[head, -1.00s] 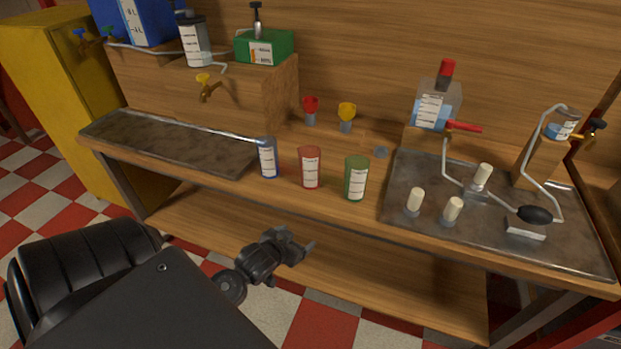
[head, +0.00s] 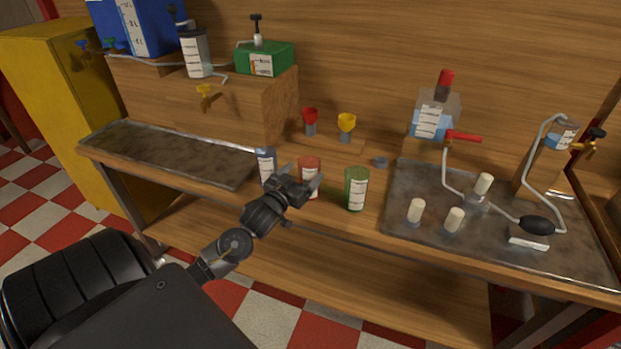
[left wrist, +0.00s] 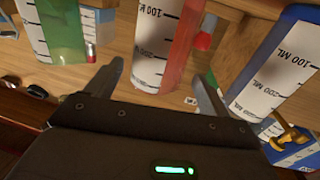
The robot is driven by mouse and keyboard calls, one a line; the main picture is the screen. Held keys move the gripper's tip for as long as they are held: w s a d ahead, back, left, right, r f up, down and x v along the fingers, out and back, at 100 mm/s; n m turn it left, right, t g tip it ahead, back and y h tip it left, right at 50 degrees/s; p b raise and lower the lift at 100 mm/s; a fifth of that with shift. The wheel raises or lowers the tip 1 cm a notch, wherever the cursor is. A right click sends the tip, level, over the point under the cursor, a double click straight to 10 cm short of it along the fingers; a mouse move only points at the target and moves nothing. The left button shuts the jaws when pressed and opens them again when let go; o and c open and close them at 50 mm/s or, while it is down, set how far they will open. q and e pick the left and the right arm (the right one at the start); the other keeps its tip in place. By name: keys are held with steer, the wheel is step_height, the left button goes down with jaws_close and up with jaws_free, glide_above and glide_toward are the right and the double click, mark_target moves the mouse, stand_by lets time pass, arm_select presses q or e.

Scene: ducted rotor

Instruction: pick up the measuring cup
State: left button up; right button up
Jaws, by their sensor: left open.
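Three measuring cups with white scale labels stand in a row on the wooden bench: a blue one (head: 265,162), a red one (head: 309,164) and a green one (head: 356,188). My left gripper (head: 304,180) is open in front of the red cup and hides part of it. In the left wrist view the red cup (left wrist: 170,40) shows between and beyond the two open fingers (left wrist: 158,85). The green cup (left wrist: 60,30) is to the left there and the blue cup (left wrist: 278,65) to the right. I cannot tell whether a finger touches the red cup. My right gripper is not in view.
A red funnel (head: 310,117) and a yellow funnel (head: 346,124) stand behind the cups. A metal tray (head: 405,175) with several white-topped pegs lies to the right. Another tray (head: 165,152) lies bare at the left, before a wooden block with a yellow tap (head: 205,92).

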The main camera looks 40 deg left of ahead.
mark_target(313, 165)
arm_select(q)
steer(key=shift+w+r, duration=0.1)
steer(key=shift+w, duration=0.3)
steer(key=w+p, duration=0.1)
steer(key=w, duration=0.2)
steer(key=shift+w+a, duration=0.1)
steer(key=shift+w, duration=0.3)
steer(key=shift+w+a+f, duration=0.1)
steer(key=shift+w+f, duration=0.1)
steer(key=shift+w, duration=0.25)
steer(key=c, duration=1.1)
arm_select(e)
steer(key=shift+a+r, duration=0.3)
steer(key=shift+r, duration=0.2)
